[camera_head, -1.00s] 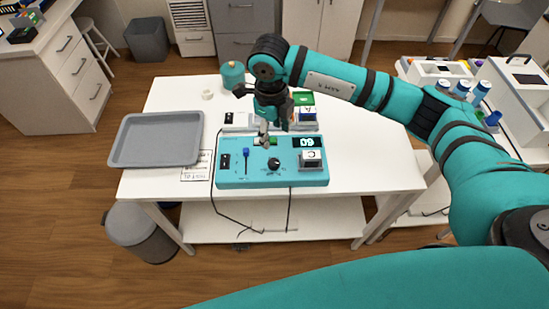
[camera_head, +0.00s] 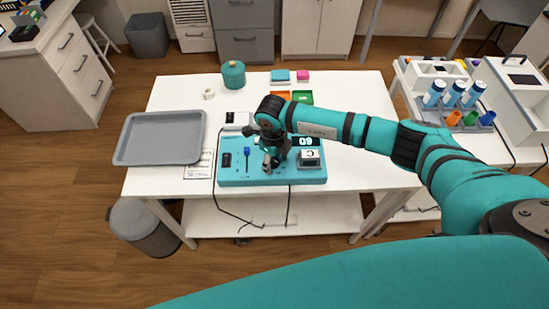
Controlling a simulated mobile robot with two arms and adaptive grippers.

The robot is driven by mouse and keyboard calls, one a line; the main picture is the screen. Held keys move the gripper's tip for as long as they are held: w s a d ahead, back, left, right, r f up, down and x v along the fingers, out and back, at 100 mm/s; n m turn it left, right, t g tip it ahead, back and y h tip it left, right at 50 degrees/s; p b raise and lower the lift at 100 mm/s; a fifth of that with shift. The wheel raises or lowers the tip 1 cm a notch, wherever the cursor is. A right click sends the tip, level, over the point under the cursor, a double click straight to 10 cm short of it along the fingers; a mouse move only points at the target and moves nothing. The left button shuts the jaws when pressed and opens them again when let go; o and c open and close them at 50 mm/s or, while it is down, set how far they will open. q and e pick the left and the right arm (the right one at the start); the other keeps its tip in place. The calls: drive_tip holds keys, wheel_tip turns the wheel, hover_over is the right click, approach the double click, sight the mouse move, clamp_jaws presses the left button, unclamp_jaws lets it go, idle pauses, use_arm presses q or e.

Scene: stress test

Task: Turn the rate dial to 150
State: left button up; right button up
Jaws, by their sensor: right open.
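A teal stress test device (camera_head: 232,178) lies on the white table, with a black switch (camera_head: 226,160) and a small blue lever (camera_head: 247,152) at its left. Its display (camera_head: 306,141) reads 60. A block marked C (camera_head: 309,157) stands at its right. My right gripper (camera_head: 270,165) is open, pointing down over the middle of the device, where the black dial is. The gripper hides the dial, and I cannot tell whether the fingers touch it. My left gripper is not in view.
A grey tray (camera_head: 160,158) lies left of the device, with a printed card (camera_head: 200,165) between them. A teal canister (camera_head: 233,75), a tape roll (camera_head: 208,94) and orange and green trays (camera_head: 301,97) are behind. A side table at right holds bottles (camera_head: 453,95).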

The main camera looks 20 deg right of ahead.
drive_tip(key=shift+c, duration=0.2)
clamp_jaws()
